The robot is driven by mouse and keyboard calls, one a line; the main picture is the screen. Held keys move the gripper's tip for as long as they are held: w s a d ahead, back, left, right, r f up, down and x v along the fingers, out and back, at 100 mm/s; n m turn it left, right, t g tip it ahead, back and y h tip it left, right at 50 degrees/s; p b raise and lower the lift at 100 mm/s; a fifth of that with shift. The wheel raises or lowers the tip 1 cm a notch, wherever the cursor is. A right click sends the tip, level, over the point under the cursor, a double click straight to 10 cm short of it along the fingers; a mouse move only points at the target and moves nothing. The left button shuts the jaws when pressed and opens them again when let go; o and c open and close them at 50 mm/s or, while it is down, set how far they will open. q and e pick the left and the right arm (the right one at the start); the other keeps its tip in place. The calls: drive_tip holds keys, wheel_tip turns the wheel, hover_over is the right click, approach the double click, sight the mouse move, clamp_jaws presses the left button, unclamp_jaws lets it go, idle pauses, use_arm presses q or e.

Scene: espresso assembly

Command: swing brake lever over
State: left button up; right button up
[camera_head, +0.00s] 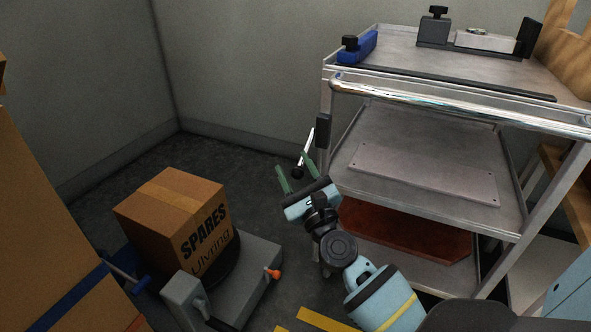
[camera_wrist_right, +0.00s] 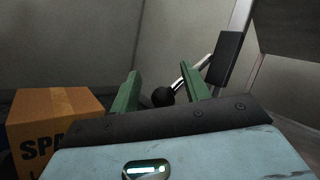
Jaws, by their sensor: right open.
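The brake lever (camera_head: 307,150) is a pale rod with a black ball knob (camera_head: 297,172), at the left front post of the metal cart (camera_head: 455,103). It leans with its knob low and to the left. In the right wrist view the knob (camera_wrist_right: 162,97) shows between the fingers, nearer the right one, and the rod (camera_wrist_right: 184,76) runs up to a black block (camera_wrist_right: 225,58). My right gripper (camera_head: 293,161) has green fingers, is open and empty, and points at the lever. Whether it touches the knob I cannot tell. My left gripper is not in view.
A cardboard box marked SPARES (camera_head: 170,222) sits on a grey wheeled unit (camera_head: 255,262) with an orange knob, left of my right arm. The cart's top holds a blue block (camera_head: 358,46) and dark fixtures (camera_head: 434,32). Open floor (camera_head: 250,170) lies behind the gripper.

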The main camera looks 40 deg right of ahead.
drive_tip(key=v, duration=0.8)
drive_tip(key=shift+b, duration=0.3)
drive_tip(key=shift+w, duration=0.1)
